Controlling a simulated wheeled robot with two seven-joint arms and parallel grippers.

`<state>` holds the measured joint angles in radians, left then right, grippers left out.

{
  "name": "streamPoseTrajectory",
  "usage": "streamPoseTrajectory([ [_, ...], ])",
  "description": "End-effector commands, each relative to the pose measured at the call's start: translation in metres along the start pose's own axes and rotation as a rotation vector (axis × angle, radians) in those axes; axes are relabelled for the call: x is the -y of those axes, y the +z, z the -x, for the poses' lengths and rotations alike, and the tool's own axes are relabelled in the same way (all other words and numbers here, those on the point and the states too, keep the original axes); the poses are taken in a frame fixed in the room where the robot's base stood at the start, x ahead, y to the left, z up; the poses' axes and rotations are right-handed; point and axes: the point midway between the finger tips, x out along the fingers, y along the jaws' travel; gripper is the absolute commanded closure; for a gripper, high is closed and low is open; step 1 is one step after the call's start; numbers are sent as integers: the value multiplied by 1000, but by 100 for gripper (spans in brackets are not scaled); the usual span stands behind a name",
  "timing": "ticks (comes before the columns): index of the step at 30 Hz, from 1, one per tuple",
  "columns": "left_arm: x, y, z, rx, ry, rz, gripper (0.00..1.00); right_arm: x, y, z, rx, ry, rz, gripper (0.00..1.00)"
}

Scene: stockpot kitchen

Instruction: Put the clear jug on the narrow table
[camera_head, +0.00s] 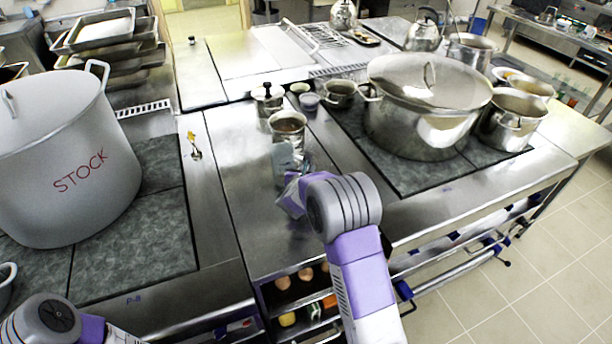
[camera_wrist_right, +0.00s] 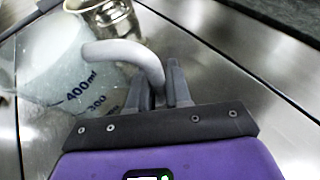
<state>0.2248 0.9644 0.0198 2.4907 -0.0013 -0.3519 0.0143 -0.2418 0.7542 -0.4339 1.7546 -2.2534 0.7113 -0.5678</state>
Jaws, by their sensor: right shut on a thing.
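The clear jug (camera_wrist_right: 50,85) has dark millilitre marks and a pale curved handle (camera_wrist_right: 125,50). My right gripper (camera_wrist_right: 160,85) is shut on this handle, with a finger on each side. In the head view the jug (camera_head: 284,162) is upright at the end of my right gripper (camera_head: 303,172), over the narrow steel top (camera_head: 240,170) between two dark cooktops. I cannot tell whether its base touches the steel. I cannot tell whether this top is the narrow table. My left arm shows only at the lower left; its gripper is out of view.
A metal pot (camera_head: 288,122) stands right behind the jug. A big STOCK pot (camera_head: 65,160) is at the left, and a lidded stockpot (camera_head: 425,110) at the right. Small pots and bowls (camera_head: 310,101) stand behind. The steel top left of the jug is clear.

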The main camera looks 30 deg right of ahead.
Motion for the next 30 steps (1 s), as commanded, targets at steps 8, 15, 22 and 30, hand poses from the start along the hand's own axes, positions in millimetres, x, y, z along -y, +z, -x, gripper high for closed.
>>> streamPoseTrajectory([
  [8, 1, 0, -3, 0, 0, 0, 57, 0, -11, -4, 2, 1, -2, 100],
  [15, 3, 0, -8, 0, 0, 0, 57, 0, -16, -6, 0, 2, 0, 78],
  [22, 3, 0, -7, 0, 0, 0, 57, 0, -15, -6, 0, 1, 0, 56],
  [30, 2, 0, -4, 0, 0, 0, 57, 0, -12, -5, 0, 1, 0, 56],
])
